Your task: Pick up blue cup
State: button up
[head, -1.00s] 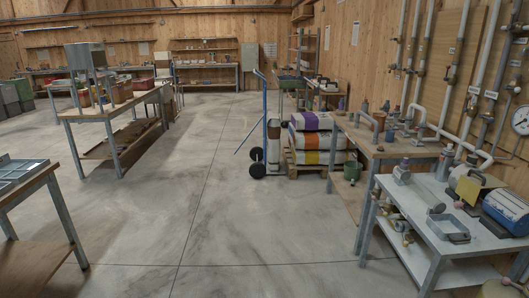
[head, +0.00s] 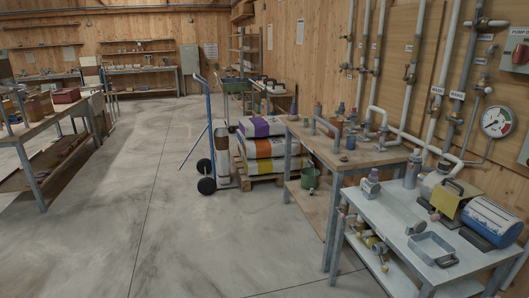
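Several small dark or bluish containers stand on the wooden bench (head: 385,157) at the right. One of them is a bluish-grey upright container (head: 318,112) near its back left corner, too small to tell as a cup. A grey bottle-like container (head: 411,174) stands on the lower grey table (head: 385,208). My gripper is not in view.
A blue drum-shaped device (head: 492,219) and an open metal tray (head: 432,249) are on the grey table. A blue hand truck (head: 210,120) stands by stacked sacks (head: 262,147). Another workbench (head: 40,127) is at the left. The middle floor is clear.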

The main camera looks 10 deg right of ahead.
aim_at(352, 141)
jog(key=z, duration=0.4)
jog(key=i, duration=0.9)
jog(key=z, duration=0.35)
jog(key=k, duration=0.65)
jog(key=u, duration=0.45)
jog(key=i, duration=0.95)
jog(key=u, duration=0.6)
jog(key=i, duration=1.3)
